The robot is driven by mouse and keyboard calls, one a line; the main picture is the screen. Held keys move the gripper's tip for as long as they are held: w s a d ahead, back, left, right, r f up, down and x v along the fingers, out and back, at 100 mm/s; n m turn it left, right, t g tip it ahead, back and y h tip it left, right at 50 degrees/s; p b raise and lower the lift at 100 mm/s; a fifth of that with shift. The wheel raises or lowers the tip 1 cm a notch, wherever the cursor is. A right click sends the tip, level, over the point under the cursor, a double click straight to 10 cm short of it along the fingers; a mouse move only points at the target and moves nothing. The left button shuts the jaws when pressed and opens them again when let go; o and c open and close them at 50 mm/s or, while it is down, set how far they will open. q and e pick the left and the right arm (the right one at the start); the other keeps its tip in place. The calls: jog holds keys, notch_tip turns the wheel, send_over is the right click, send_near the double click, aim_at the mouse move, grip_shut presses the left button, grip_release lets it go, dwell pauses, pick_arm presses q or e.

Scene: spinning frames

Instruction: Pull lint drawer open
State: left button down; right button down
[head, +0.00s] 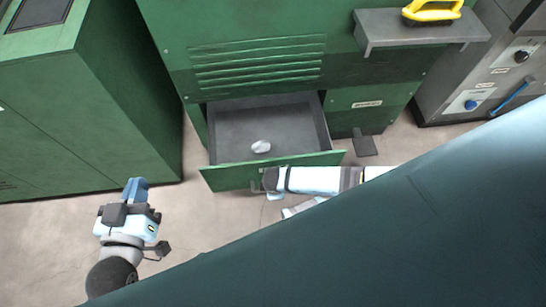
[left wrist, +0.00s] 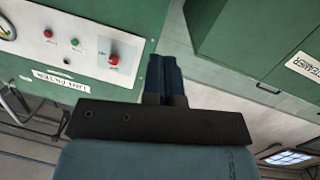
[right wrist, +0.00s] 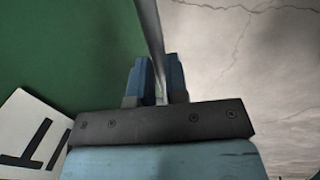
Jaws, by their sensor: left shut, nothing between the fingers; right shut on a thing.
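The lint drawer (head: 225,179) is a grey tray with a green front, pulled well out from the low green cabinet in the head view. A small whitish lump (head: 261,146) lies on its floor. My right gripper (head: 268,179) is at the drawer front, shut on the drawer's metal handle (head: 255,187). In the right wrist view the handle bar (right wrist: 149,30) runs between the blue fingers (right wrist: 155,75), with the green drawer front at left. My left gripper (head: 136,190) is shut and empty, left of the drawer and apart from it; its closed fingers show in the left wrist view (left wrist: 164,75).
A green cabinet (head: 130,110) stands at the left. A grey shelf (head: 400,30) with a yellow-handled object (head: 432,12) juts out above right. A grey machine (head: 490,80) stands at the far right. Bare floor (head: 60,235) lies around my left gripper.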

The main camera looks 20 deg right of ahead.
jog(key=c, duration=1.1)
grip_release()
pick_arm(q)
jog(key=shift+f, duration=0.1)
pick_arm(e)
jog(key=shift+r, duration=0.1)
